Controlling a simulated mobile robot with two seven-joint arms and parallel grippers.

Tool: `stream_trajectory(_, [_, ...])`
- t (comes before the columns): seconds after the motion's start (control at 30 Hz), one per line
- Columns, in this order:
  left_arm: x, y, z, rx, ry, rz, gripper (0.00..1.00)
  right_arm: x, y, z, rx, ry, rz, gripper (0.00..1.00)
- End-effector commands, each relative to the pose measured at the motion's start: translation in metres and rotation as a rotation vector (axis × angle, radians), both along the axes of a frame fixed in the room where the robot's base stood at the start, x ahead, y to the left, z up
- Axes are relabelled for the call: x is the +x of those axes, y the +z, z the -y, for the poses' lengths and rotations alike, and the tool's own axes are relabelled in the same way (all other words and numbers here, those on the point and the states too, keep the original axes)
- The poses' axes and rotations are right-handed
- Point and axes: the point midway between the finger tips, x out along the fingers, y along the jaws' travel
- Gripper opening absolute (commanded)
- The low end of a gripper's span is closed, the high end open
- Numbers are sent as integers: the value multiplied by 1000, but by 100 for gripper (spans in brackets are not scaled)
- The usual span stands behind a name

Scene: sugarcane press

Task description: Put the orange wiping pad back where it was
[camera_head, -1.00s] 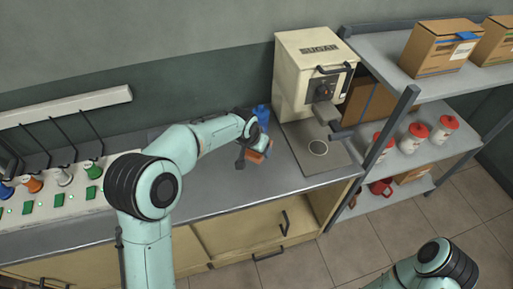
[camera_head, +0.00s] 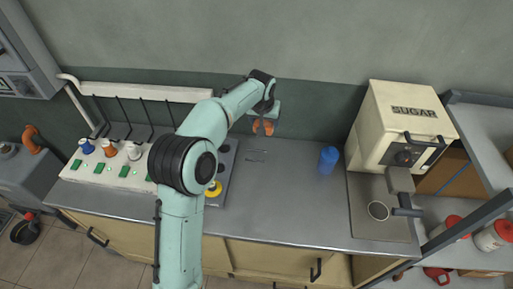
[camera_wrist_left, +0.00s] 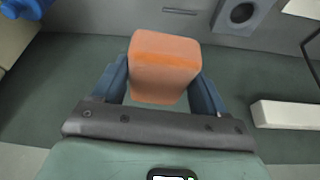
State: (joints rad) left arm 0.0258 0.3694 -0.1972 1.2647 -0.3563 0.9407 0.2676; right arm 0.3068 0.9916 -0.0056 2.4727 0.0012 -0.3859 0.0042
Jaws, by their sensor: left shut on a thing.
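The orange wiping pad (camera_head: 268,127) is off the counter, held near the back wall, left of the blue cup. My left gripper (camera_head: 262,122) is shut on it; a finger covers part of the pad in the head view. In the left wrist view the pad (camera_wrist_left: 165,65) is a rounded orange block between the two blue fingers of the gripper (camera_wrist_left: 165,85). My right gripper is out of view. I cannot tell from these frames where the pad was before.
The metal counter (camera_head: 285,215) is bare below the gripper. A blue cup (camera_head: 328,160) stands to the right, beside the cream sugar machine (camera_head: 400,125). A panel with coloured knobs (camera_head: 110,172) is at left.

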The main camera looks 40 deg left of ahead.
Motion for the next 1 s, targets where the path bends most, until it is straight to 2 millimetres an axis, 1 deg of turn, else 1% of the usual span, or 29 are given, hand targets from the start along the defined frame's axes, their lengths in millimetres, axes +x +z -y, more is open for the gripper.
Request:
stream_trajectory(0.03, [-2,9,-12,1,34,4,44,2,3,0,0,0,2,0])
stream_trajectory(0.13, [-6,17,-25,0,78,6,44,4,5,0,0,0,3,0])
stream_trajectory(0.2, [-8,16,-30,-1,93,3,44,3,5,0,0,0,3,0])
stream_trajectory(0.27, [-9,9,-32,-1,99,1,44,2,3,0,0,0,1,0])
stream_trajectory(0.37, [-11,-15,-32,-1,100,-4,44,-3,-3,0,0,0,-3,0])
stream_trajectory(0.5, [-11,-54,-32,-1,100,-4,44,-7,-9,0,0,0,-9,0])
stream_trajectory(0.7, [-10,-105,-31,-1,97,-3,44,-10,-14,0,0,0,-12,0])
stream_trajectory(0.83, [-10,-127,-31,0,97,1,44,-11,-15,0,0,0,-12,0])
stream_trajectory(1.0, [-9,-139,-31,0,97,4,44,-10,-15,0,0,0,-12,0])
